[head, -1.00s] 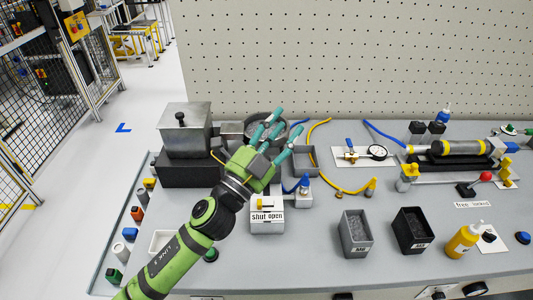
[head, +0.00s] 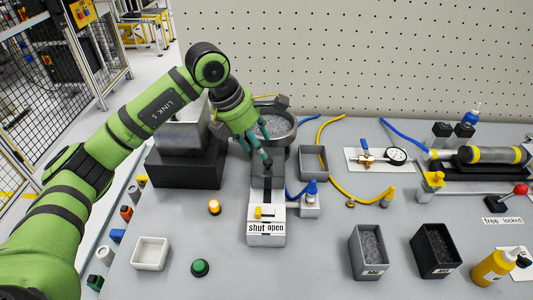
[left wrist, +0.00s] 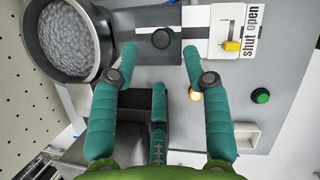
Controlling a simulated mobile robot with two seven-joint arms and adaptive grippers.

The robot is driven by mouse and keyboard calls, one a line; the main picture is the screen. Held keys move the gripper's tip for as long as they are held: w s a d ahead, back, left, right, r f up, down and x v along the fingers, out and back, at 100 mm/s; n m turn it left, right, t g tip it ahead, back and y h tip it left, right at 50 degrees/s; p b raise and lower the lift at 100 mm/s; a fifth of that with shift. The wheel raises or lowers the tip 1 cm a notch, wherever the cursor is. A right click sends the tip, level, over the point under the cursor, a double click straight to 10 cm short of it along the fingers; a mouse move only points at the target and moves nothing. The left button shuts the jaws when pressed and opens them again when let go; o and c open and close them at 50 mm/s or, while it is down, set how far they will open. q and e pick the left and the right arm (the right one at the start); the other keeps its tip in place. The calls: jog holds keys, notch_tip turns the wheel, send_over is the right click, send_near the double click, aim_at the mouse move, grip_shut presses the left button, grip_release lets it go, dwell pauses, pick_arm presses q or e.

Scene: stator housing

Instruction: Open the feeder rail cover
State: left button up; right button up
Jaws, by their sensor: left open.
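The feeder has a round bowl of grey parts (head: 275,124), also in the left wrist view (left wrist: 66,38). A rail runs from it to a white block labelled "shut open" (head: 266,228). The block's yellow slider (left wrist: 231,46) sits on the "shut" side. A grey cover plate (head: 267,184) lies along the rail; in the left wrist view a black round knob (left wrist: 161,39) stands on it. My left gripper (head: 256,155) points down over the rail, fingers open and empty. In the left wrist view its fingertips (left wrist: 160,55) lie either side of the knob; contact is not visible.
A metal hopper on a black base (head: 186,165) stands left of the rail, partly behind my arm. A grey tray (head: 313,162) and a blue-capped fitting (head: 310,198) are close on the right. A lit amber lamp (head: 214,207) and green button (head: 200,267) stand front left.

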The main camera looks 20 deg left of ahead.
aim_at(268, 160)
pick_arm(q)
jog(key=p+x, duration=0.1)
jog(key=x, duration=0.4)
jog(key=shift+d+f+p, duration=0.25)
jog(key=shift+f+p, duration=0.05)
jog(key=shift+f, duration=0.05)
grip_shut()
